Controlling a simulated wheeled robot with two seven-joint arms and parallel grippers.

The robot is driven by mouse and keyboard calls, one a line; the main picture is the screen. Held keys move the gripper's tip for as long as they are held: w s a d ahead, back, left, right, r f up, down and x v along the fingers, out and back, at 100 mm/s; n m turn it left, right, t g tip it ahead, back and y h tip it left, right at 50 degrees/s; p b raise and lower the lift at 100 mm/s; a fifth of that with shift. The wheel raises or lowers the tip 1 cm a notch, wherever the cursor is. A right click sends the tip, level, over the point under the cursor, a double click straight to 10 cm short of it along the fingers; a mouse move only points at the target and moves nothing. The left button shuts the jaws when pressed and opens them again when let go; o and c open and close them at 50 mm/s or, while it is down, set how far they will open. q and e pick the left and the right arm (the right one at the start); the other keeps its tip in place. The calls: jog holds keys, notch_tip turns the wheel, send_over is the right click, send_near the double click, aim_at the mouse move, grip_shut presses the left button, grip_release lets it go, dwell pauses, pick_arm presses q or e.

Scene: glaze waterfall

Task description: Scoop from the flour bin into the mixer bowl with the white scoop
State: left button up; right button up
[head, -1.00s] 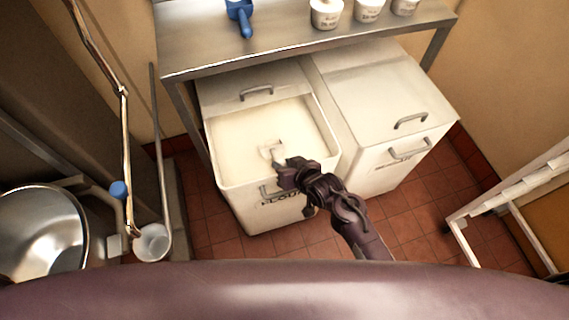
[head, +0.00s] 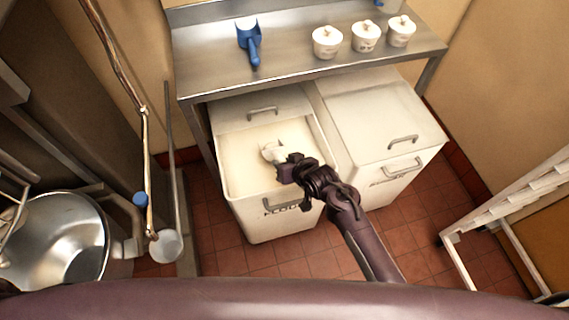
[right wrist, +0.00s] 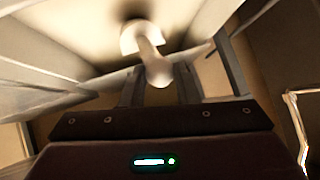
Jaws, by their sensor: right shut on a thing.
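The white scoop (head: 272,152) is over the open flour bin (head: 237,205), its head near the flour (head: 243,165). My right gripper (head: 287,166) is shut on the scoop's handle above the bin's front part. In the right wrist view the scoop (right wrist: 150,62) points away from the fingers, with a dark shadow on the flour around its head. I cannot tell whether the head touches the flour or holds any. The steel mixer bowl (head: 62,240) is at the lower left, far from the scoop. My left gripper is not in view.
A closed second bin (head: 375,115) stands right of the flour bin. A steel shelf (head: 290,50) above holds a blue scoop (head: 249,40) and several white lidded pots (head: 327,41). A white rack (head: 500,215) stands at right. Tiled floor (head: 300,258) is open in front.

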jog(key=s+d+r+t+y+p, duration=0.1)
jog(key=s+r+t+p, duration=0.2)
jog(key=r, duration=0.7)
jog(key=shift+s+d+r+n+y, duration=0.2)
jog(key=shift+s+r+n+y, duration=0.1)
jog(key=shift+s, duration=0.4)
